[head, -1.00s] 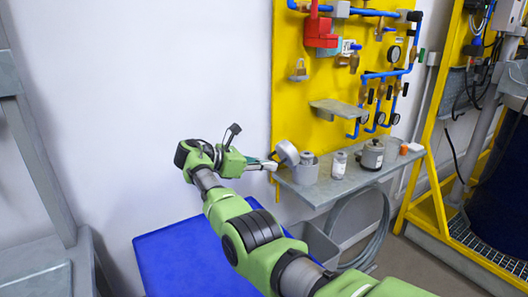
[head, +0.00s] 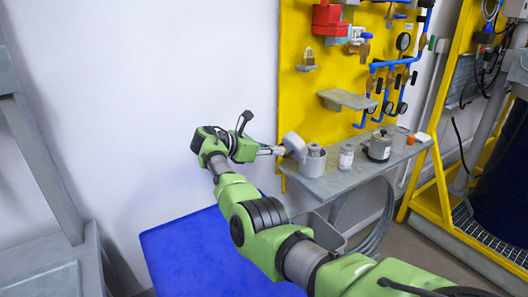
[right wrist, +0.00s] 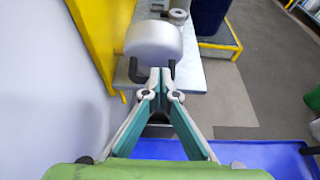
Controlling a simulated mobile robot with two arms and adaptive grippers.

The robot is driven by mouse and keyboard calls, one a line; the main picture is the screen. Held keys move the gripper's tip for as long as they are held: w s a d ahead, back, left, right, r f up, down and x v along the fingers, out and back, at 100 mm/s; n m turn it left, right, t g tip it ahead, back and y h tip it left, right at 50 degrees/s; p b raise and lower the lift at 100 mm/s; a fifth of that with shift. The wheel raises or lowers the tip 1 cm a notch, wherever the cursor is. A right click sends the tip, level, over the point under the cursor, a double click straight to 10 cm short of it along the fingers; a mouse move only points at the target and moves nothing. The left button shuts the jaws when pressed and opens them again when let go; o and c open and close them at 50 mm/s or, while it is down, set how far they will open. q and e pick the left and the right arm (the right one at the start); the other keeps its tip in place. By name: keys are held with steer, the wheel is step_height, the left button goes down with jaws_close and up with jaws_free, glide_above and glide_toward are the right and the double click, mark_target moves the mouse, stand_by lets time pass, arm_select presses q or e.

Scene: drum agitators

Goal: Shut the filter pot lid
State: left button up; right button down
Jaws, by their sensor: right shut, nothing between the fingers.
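The filter pot (head: 312,162) is a grey cylinder at the near left end of the wall shelf. Its round grey lid (head: 293,145) stands open, tilted up on the pot's left side. The lid shows as a pale disc (right wrist: 153,42) in the right wrist view, straight ahead of the fingers. My right gripper (head: 281,150) is shut and empty, with its fingertips (right wrist: 160,72) close to the lid's left side. I cannot tell whether they touch it. The pot is largely hidden behind the lid in the right wrist view. My left gripper is out of view.
The grey shelf (head: 335,180) also holds a small white-labelled jar (head: 346,157), a wider grey pot (head: 379,148) and small orange and white items. A yellow panel (head: 300,95) with valves and blue pipes rises behind. A blue surface (head: 205,250) lies below my arm.

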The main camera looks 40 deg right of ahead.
steer(key=shift+s+d+r, duration=0.25)
steer(key=shift+d+r, duration=0.2)
steer(key=shift+d, duration=0.2)
steer(key=shift+w+d, duration=0.1)
steer(key=shift+f, duration=0.1)
